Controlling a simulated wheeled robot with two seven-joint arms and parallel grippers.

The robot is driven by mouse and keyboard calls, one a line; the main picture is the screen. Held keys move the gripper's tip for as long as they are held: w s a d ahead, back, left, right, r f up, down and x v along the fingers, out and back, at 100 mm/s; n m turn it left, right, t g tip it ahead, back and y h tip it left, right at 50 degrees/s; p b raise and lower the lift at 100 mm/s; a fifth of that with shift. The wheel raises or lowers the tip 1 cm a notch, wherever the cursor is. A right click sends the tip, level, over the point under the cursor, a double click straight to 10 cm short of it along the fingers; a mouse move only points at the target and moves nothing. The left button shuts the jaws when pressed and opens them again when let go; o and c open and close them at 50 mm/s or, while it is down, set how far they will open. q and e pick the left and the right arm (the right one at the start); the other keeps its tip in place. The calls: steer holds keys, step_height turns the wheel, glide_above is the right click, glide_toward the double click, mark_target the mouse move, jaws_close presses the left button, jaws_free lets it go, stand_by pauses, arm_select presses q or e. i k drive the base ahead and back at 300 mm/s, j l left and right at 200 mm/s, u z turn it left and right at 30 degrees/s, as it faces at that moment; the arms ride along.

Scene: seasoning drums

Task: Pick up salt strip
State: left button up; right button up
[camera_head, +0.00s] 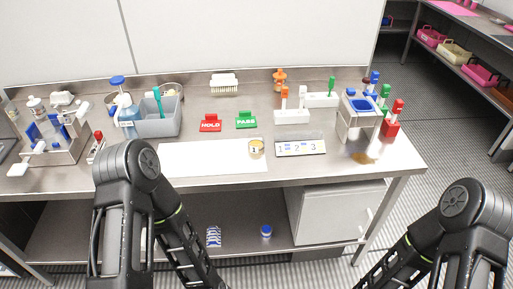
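No object carries a readable salt label, so I cannot tell for certain which one is the salt strip. A white strip marked 1, 2, 3 (300,148) lies flat near the front edge of the steel table. A small blue-and-white striped item (214,236) rests on the lower shelf, too small to make out. A small round tub (256,149) marked 1 stands left of the numbered strip. Both my arms show, reaching down past the bottom edge, and neither gripper is in view.
A white mat (212,158) lies at the table front. Red HOLD (210,123) and green PASS (246,120) signs stand behind it. A grey caddy (158,118) is at left, a steel holder (357,118) at right. A blue-topped jar (266,231) sits on the lower shelf beside a cabinet (332,212).

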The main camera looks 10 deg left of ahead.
mark_target(303, 89)
steer(key=l+u, duration=0.1)
steer(key=u, duration=0.35)
steer(key=l+u, duration=0.1)
steer(key=u, duration=0.35)
steer(key=l+u, duration=0.2)
steer(key=l, duration=0.2)
steer(key=k+l+u, duration=0.2)
steer(key=l, duration=0.15)
steer(key=k+l+u, duration=0.2)
steer(key=l, duration=0.15)
steer(key=l+u, duration=0.2)
steer(key=l, duration=0.2)
steer(key=k+l, duration=0.2)
steer(key=l, duration=0.15)
steer(key=k+l, duration=0.2)
steer(key=l+u, duration=0.05)
steer(key=l, duration=0.05)
